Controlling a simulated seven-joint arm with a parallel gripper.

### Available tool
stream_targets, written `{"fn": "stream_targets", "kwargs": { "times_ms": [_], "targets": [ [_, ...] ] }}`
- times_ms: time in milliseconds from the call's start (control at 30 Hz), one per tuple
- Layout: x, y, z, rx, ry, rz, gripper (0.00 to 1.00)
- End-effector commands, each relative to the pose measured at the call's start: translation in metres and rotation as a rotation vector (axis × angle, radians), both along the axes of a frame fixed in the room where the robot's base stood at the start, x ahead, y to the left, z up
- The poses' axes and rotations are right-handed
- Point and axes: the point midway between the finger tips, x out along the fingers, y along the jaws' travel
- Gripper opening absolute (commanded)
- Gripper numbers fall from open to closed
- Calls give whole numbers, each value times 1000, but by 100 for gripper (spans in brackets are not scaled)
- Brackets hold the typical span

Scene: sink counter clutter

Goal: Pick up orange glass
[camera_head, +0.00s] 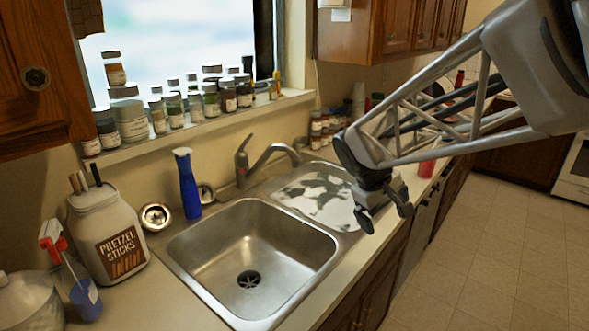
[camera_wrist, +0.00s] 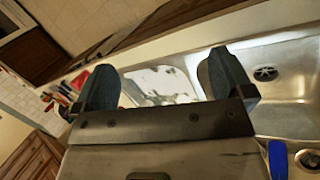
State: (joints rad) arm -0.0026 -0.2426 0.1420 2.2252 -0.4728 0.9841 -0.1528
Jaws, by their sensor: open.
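I cannot make out an orange glass in either view. My gripper (camera_head: 384,212) hangs above the right part of the sink counter, at the front edge of the right basin (camera_head: 318,197). In the wrist view my gripper (camera_wrist: 160,82) shows two dark fingers spread apart with nothing between them. The right basin (camera_wrist: 160,84), with a patchy white and dark surface, lies beyond the gap. A small red object (camera_head: 427,168) stands on the counter behind my gripper, partly hidden by the arm; its kind is unclear.
The left basin (camera_head: 250,255) is empty. A faucet (camera_head: 262,160) and blue bottle (camera_head: 188,185) stand behind it. A pretzel jar (camera_head: 108,235) and spray bottle (camera_head: 78,280) are at left. Jars line the windowsill (camera_head: 205,122); small spice jars (camera_head: 322,128) stand behind the right basin.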

Motion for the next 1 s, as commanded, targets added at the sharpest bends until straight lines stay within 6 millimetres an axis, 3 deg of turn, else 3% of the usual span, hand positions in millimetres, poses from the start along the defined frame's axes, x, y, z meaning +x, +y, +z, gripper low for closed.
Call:
{"fn": "stream_targets", "kwargs": {
  "times_ms": [567,1000],
  "targets": [
    [136,-30,-41,-238,162,236,99],
    [237,-47,-93,-412,289,422,99]
  ]
}}
